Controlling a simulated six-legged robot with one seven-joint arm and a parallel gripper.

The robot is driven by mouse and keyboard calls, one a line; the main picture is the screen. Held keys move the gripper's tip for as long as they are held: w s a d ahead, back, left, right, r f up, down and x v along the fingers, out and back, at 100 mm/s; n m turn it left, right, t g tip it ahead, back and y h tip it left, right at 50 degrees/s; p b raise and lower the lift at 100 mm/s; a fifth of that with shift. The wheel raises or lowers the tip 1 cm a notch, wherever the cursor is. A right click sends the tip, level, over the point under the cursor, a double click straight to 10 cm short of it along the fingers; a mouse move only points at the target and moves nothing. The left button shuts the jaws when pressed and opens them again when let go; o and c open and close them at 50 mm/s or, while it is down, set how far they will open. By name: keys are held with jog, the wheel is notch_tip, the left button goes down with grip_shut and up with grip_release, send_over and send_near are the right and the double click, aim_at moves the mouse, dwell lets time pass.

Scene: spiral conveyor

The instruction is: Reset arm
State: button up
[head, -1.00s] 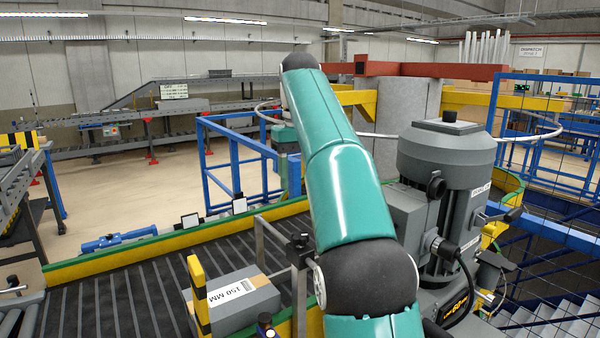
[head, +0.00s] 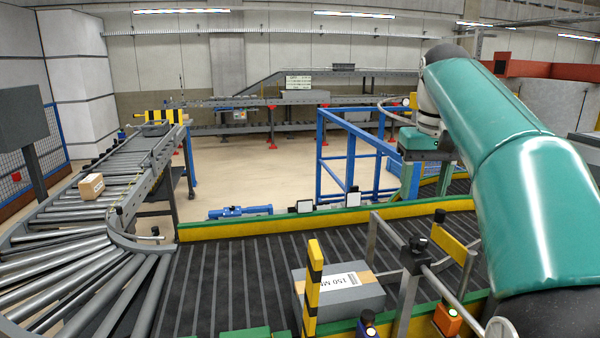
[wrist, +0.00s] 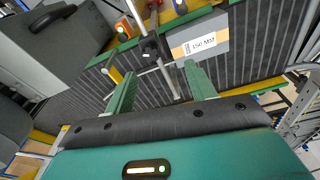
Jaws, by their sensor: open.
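My gripper (wrist: 160,84) is open and empty in the wrist view, with its two green fingers spread apart. In the head view my gripper (head: 426,180) hangs at the end of my teal arm, fingers pointing down, in front of the blue railing. A grey box with a "150 MM" label (head: 362,301) lies on the dark ribbed conveyor, below and left of the gripper. The same box (wrist: 220,41) shows beyond the fingertips in the wrist view, apart from them.
A yellow-black post (head: 313,290) and metal brackets (head: 415,262) stand beside the box. A yellow-green rail (head: 290,224) edges the ribbed conveyor (head: 225,285). A roller conveyor (head: 75,215) at left carries a small cardboard box (head: 91,186). Open floor lies beyond the rail.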

jog(key=s+a+f+t, duration=0.2)
jog(key=s+a+f, duration=0.2)
jog(key=s+f, duration=0.7)
jog(key=s+a+f+t, duration=0.2)
jog(key=s+a+f, duration=0.2)
jog(key=s+f, duration=0.7)
jog(key=shift+s+a+f, duration=0.15)
jog(key=shift+s+f, duration=0.1)
jog(key=shift+s, duration=0.55)
